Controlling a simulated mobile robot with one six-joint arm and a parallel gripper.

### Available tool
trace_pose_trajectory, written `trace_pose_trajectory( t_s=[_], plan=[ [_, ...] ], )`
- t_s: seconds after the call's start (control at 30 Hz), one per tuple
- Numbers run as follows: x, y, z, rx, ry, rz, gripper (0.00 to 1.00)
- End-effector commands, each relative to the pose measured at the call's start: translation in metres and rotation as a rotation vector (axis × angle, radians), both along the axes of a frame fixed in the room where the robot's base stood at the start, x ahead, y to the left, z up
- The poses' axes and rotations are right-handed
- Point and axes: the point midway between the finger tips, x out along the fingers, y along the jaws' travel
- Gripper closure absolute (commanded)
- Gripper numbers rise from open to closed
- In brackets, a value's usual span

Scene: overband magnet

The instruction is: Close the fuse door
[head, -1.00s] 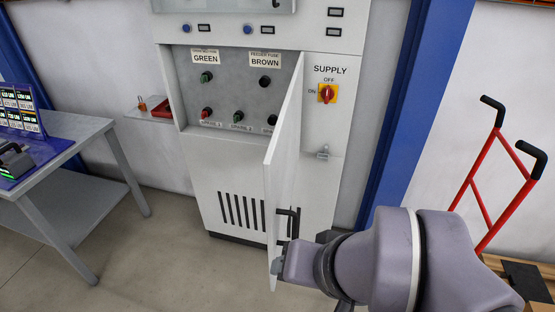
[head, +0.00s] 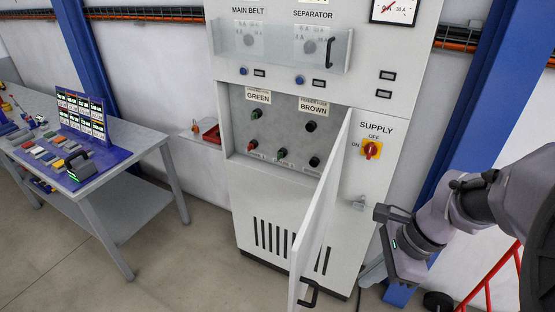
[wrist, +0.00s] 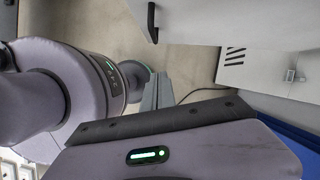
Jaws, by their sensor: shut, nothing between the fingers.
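The white fuse door (head: 322,215) stands open on the cabinet, jutting out toward me from the right side of the fuse recess (head: 290,127). Its black handle (head: 310,293) is low near the free edge, on the face turned right. In the wrist view, the door (wrist: 193,22) and handle (wrist: 152,20) show at the top. My gripper (head: 380,212) is shut and empty, to the right of the door and apart from it, near the small metal latch (head: 357,203) on the cabinet front. The wrist view also shows the latch (wrist: 290,75).
The red SUPPLY switch (head: 371,149) sits on the panel above the latch. A blue post (head: 490,110) and a red hand truck (head: 490,285) are on the right. A workbench (head: 115,180) with a blue board stands left. Floor is clear between bench and cabinet.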

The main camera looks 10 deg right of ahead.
Motion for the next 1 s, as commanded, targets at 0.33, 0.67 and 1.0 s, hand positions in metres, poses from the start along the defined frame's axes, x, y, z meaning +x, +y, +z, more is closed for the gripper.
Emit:
trace_pose_trajectory(
  t_s=[0.33,0.67,1.0],
  plan=[
    [0.005,0.01,-0.054,0.034,0.037,-0.069,1.0],
    [0.017,0.043,-0.099,0.031,0.032,-0.062,1.0],
    [0.025,0.066,-0.097,0.03,0.033,-0.067,1.0]
  ],
)
